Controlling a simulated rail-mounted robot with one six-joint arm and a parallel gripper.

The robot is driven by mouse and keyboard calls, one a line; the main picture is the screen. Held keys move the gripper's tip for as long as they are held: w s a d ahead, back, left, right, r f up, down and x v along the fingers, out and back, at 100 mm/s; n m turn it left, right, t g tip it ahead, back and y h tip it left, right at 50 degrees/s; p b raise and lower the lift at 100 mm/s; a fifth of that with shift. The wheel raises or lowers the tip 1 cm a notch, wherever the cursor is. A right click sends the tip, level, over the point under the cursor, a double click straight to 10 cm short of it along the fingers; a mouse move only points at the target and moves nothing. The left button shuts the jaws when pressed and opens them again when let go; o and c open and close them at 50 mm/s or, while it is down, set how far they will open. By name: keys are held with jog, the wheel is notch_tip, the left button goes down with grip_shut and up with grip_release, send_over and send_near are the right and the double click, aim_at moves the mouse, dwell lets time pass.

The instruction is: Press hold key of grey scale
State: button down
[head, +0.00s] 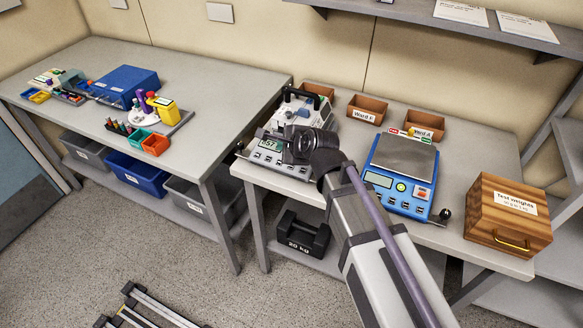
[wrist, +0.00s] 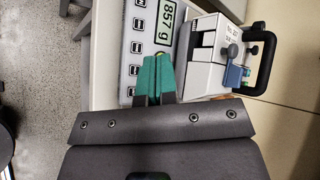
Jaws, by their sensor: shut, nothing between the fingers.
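The grey scale (head: 262,158) stands at the left end of the right-hand bench. Its display (wrist: 167,28) reads 857 g in the wrist view, with a column of dark keys (wrist: 136,46) beside it. The key labels are too small to read. A white pump with a black handle (head: 295,108) sits on the scale. My gripper (wrist: 152,68) is shut and empty, its green fingertips over the front panel close to the keys and display. I cannot tell whether they touch the panel. In the head view, my wrist hides the fingertips and part of the panel.
A blue scale (head: 389,198) stands to the right, beyond my arm, with a wooden test weights box (head: 508,214) farther right. Small brown bins (head: 367,109) line the back. A left bench (head: 215,75) holds trays and a blue case (head: 124,84).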

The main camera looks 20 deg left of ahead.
aim_at(289, 172)
jog(key=f+b, duration=0.2)
jog(key=w+f+b, duration=0.1)
jog(key=f+b, duration=0.1)
jog(key=f, duration=0.1)
jog(key=w+f+b, duration=0.1)
jog(key=f+b, duration=0.1)
jog(key=b, duration=0.1)
jog(key=shift+d+f, duration=0.15)
jog(key=shift+f, duration=0.15)
dwell(1.5)
jog(key=shift+w+f+b, duration=0.15)
jog(key=shift+f+b, duration=0.2)
jog(key=shift+f, duration=0.05)
jog(key=shift+f+b, duration=0.3)
dwell(0.4)
dwell(0.3)
jog(key=shift+r+p, duration=0.75)
jog(key=r+p, duration=0.1)
jog(key=s+r+p, duration=0.1)
jog(key=r+p, duration=0.2)
jog(key=shift+s+r+p, duration=0.3)
jog(key=shift+r+p, duration=0.1)
